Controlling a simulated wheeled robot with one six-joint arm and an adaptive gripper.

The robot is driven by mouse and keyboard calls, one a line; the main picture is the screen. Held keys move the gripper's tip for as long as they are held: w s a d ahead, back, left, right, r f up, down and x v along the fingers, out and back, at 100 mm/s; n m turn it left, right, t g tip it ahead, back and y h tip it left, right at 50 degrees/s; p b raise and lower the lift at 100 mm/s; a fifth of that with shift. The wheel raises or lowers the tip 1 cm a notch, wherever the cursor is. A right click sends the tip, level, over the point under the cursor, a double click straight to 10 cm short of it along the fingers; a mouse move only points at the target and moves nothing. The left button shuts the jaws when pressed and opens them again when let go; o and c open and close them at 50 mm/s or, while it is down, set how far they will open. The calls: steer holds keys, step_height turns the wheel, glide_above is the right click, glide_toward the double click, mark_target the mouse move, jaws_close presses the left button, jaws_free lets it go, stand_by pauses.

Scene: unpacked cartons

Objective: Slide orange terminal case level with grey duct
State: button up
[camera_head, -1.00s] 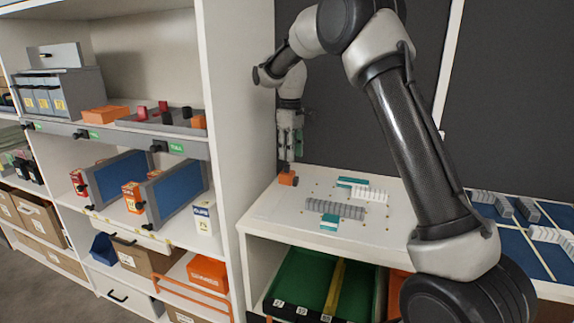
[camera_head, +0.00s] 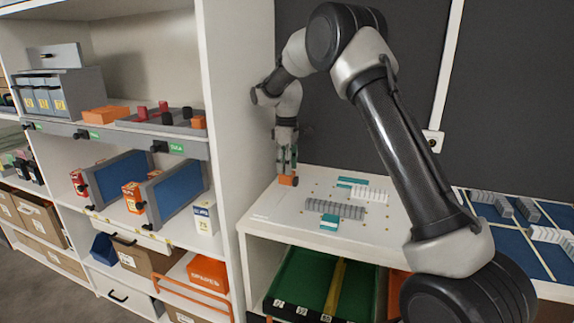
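The orange terminal case (camera_head: 288,181) is a small block on the white worktop, near its left back edge. The grey duct (camera_head: 335,209) is a slotted strip lying on the same worktop, to the right of the case and nearer to me. My gripper (camera_head: 287,174) points down right at the case, with its fingertips at or just above the case's top. The fingers are small here, so I cannot tell whether they are open or closed, or whether they touch the case.
A white slotted strip (camera_head: 369,194) and teal blocks (camera_head: 329,222) lie near the duct. The shelf's side panel (camera_head: 240,110) stands close to the left of my gripper. The front left of the worktop is clear. A blue board (camera_head: 510,235) with grey strips lies to the right.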

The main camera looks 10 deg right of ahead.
steer(key=shift+c, duration=0.3)
jaws_close()
steer(key=s+a, duration=0.2)
steer(key=s, duration=0.1)
steer(key=s+a, duration=0.2)
steer(key=s, duration=0.1)
steer(key=s+a, duration=0.2)
steer(key=s, duration=0.2)
steer(key=shift+a, duration=0.35)
steer(key=shift+o, duration=0.3)
jaws_free()
